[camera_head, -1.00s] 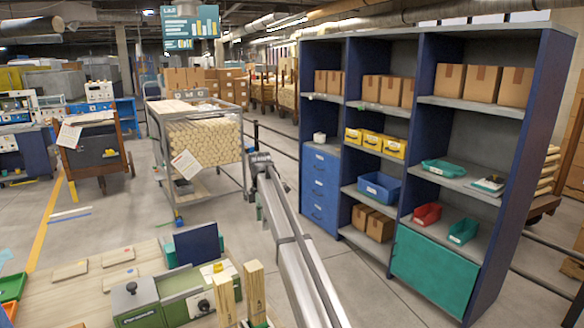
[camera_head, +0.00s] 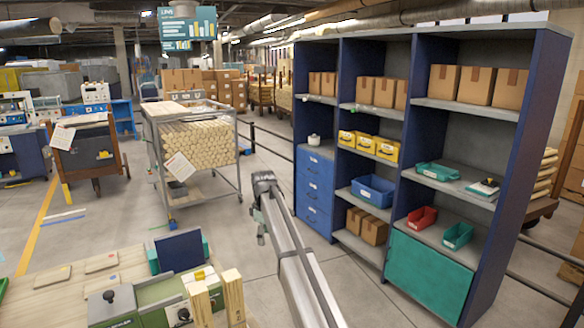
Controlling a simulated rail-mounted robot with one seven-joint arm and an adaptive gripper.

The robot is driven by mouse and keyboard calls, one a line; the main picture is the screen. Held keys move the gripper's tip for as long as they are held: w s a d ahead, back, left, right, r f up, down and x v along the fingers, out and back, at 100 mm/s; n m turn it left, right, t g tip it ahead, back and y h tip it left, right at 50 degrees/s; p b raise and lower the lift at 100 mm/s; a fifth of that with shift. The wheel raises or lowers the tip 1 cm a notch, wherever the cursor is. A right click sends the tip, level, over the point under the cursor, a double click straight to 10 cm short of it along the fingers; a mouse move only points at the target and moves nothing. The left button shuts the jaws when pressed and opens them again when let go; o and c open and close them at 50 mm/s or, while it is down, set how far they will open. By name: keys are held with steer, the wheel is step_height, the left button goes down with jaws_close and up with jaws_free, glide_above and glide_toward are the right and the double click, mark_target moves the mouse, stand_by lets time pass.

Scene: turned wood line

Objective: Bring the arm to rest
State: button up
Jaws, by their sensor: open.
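A workbench (camera_head: 55,290) at lower left holds a green-and-grey box (camera_head: 118,303) and upright wooden pieces (camera_head: 233,293). A tall blue shelf unit (camera_head: 395,185) stands at right. A trolley of round wood stock (camera_head: 190,143) stands behind the rail.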

steer(key=s+d+f+m+g, duration=0.1)
steer(key=s+d+f+m, duration=0.35)
steer(key=s+f, duration=0.7)
steer(key=s+d+f+m+g, duration=0.1)
steer(key=s+d+f+m, duration=0.2)
steer(key=s+d+f, duration=0.75)
steer(key=s+d+f+m, duration=0.1)
steer(key=s+f+m, duration=0.2)
steer(key=s+f, duration=0.85)
steer(key=s+d+f+m+g, duration=0.1)
steer(key=s+f, duration=0.4)
steer(key=s, duration=0.7)
steer(key=s+d+f+m+g, duration=0.2)
steer(key=s+d+f, duration=0.4)
steer(key=s, duration=0.6)
steer(key=s+d+f+m+g, duration=0.2)
steer(key=s+f, duration=0.4)
steer(key=s, duration=0.7)
steer(key=shift+d+g, duration=0.5)
steer(key=shift+d, duration=0.55)
